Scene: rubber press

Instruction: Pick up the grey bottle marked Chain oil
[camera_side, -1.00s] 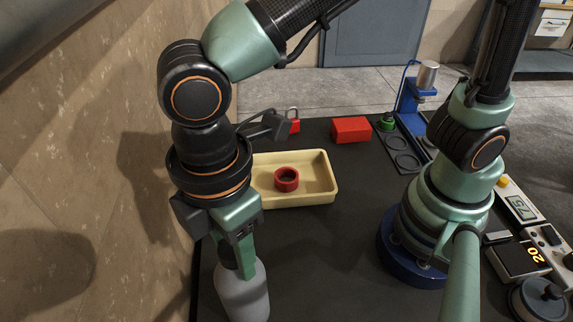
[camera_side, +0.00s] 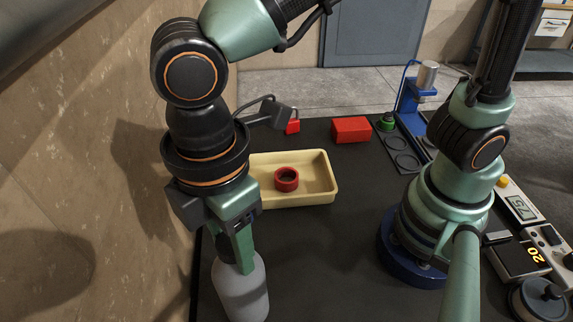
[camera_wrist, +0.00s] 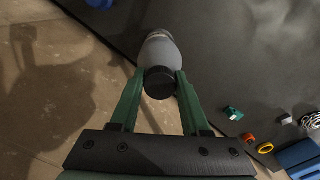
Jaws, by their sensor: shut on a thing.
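The grey bottle (camera_side: 241,289) stands at the near left of the dark bench, close to the wall side. My gripper (camera_side: 243,258) comes down on it from above, with its green fingers at the bottle's top. In the wrist view the bottle (camera_wrist: 160,52) shows its black cap towards the camera. The fingers of my gripper (camera_wrist: 160,84) are closed on both sides of the bottle's neck, just by the cap. The bottle's label cannot be seen in either view. I cannot tell whether its base is clear of the bench.
A cream tray (camera_side: 318,196) with a red ring (camera_side: 287,179) in it lies behind the bottle. A red block (camera_side: 351,130) and a red padlock (camera_side: 292,127) are farther back. Scales (camera_side: 517,262) stand at the right. The middle of the bench is bare.

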